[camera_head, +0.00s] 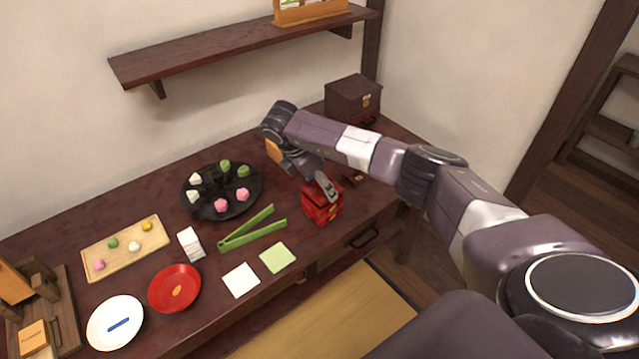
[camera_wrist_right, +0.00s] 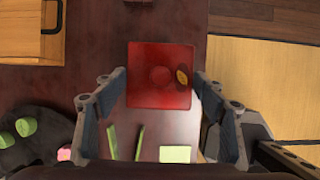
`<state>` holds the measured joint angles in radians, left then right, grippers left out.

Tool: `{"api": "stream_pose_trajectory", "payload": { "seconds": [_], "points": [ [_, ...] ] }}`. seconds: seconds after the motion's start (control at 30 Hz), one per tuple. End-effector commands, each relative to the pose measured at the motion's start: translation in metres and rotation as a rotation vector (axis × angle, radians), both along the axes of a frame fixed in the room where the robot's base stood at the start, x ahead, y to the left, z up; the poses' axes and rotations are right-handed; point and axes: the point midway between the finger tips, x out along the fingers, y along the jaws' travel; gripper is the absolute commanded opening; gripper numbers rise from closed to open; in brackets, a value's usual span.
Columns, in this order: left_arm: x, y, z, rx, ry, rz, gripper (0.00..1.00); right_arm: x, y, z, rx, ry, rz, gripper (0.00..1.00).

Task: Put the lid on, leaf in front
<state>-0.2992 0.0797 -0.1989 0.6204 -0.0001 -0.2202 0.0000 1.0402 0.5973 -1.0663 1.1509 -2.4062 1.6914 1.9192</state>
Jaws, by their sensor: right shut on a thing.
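A small red box (camera_head: 320,208) stands near the table's front edge in the head view, right of the green tongs. My right gripper (camera_head: 325,187) is directly over it and shut on the red lid. In the right wrist view the square red lid (camera_wrist_right: 160,95) lies between the fingers of my right gripper (camera_wrist_right: 160,88), with a round knob in its middle. A gold leaf (camera_wrist_right: 182,77) is on the lid's right side, the side toward the tatami. The lid hides the box below, so I cannot tell whether it touches the rim. My left gripper is out of view.
Green tongs (camera_head: 252,233), a white napkin (camera_head: 241,280) and a green napkin (camera_head: 278,257) lie left of the box. A black dish (camera_head: 207,209) of sweets is behind them. A dark chest (camera_head: 352,98) stands at the back right. The front edge is close.

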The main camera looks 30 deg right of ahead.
Motion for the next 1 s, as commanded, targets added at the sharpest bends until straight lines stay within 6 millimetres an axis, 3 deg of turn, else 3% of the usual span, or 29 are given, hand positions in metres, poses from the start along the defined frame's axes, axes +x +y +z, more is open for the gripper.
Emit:
{"api": "stream_pose_trajectory", "payload": {
  "seconds": [1.0],
  "points": [
    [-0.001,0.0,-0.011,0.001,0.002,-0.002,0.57,0.0,0.0,-0.014,0.0,0.001,0.0,0.4]
  ]
}}
